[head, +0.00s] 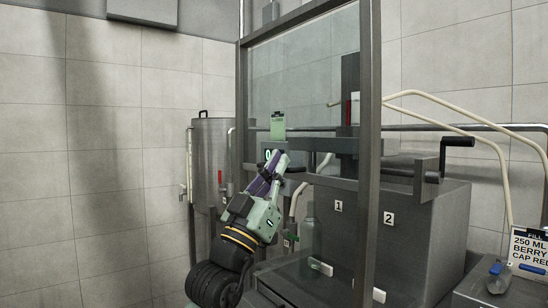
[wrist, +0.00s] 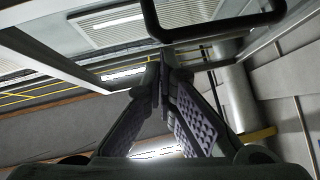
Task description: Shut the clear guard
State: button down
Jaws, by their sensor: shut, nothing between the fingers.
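The clear guard (head: 305,75) is a see-through panel in a grey frame, standing upright in front of the machine in the head view. Its near post (head: 367,120) runs down past the right of my gripper. I cannot tell from this angle how far it stands open. My gripper (head: 280,160) is shut and empty, pointing up at the lower part of the panel. A dark handle-like piece (head: 296,169) shows just right of the fingertips. In the wrist view, my shut fingertips (wrist: 163,62) lie just below a dark looped bar (wrist: 215,30); contact is unclear.
A steel tank (head: 210,160) stands to the left. A cream hose (head: 470,125) and a sign (head: 528,250) are at the right. The left wall side is clear.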

jog(key=shift+f, duration=0.1)
notch_tip(320, 180, down, 34)
jog(key=b, duration=3.4)
jog(key=shift+b, duration=0.3)
jog(key=shift+w, duration=0.1)
jog(key=shift+d, duration=0.1)
